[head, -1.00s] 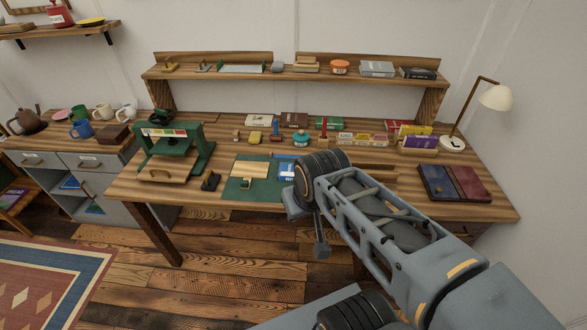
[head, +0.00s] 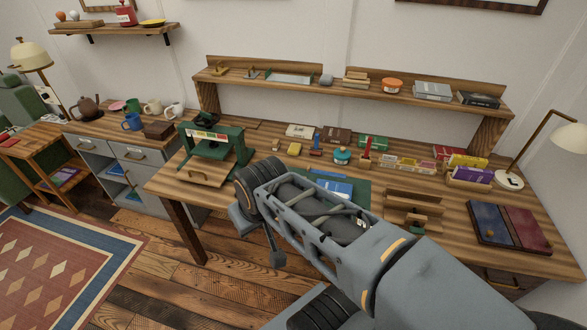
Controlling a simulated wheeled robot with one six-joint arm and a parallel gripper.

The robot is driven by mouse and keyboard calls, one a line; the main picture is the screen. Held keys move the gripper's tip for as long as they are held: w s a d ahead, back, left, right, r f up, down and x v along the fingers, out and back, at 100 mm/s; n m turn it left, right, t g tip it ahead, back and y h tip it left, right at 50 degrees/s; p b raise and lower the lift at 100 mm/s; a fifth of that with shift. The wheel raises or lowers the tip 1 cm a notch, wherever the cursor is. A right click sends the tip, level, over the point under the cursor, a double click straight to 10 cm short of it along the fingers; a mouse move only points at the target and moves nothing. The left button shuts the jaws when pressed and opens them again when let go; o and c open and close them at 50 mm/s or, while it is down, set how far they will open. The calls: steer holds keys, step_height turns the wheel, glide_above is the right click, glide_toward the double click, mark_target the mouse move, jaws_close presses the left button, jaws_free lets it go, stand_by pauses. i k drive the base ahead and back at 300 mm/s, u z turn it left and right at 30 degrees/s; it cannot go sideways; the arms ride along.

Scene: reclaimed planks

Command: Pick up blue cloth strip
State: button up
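No piece in view is clearly a blue cloth strip. A thin blue strip (head: 328,173) lies on the bench by the green mat, partly cut off by my arm, and a flat blue piece (head: 335,189) lies just nearer. I cannot tell whether either is cloth. Small blue pieces (head: 134,196) also show in the open cabinet at the left. What seems to be the end of my gripper (head: 277,258) hangs below my arm, in front of the bench edge. Its fingers are too small and hidden to read. Nothing is seen held.
The wooden bench (head: 470,240) carries a green press (head: 215,145), small boxes and a book pair (head: 508,228). A raised shelf (head: 300,82) runs along its back. A lamp (head: 535,150) stands at the right. Plank floor (head: 150,270) and a rug (head: 60,265) lie at the left.

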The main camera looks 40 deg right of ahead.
mark_target(311, 171)
steer(key=z, duration=0.15)
steer(key=i, duration=1)
steer(key=z, duration=0.7)
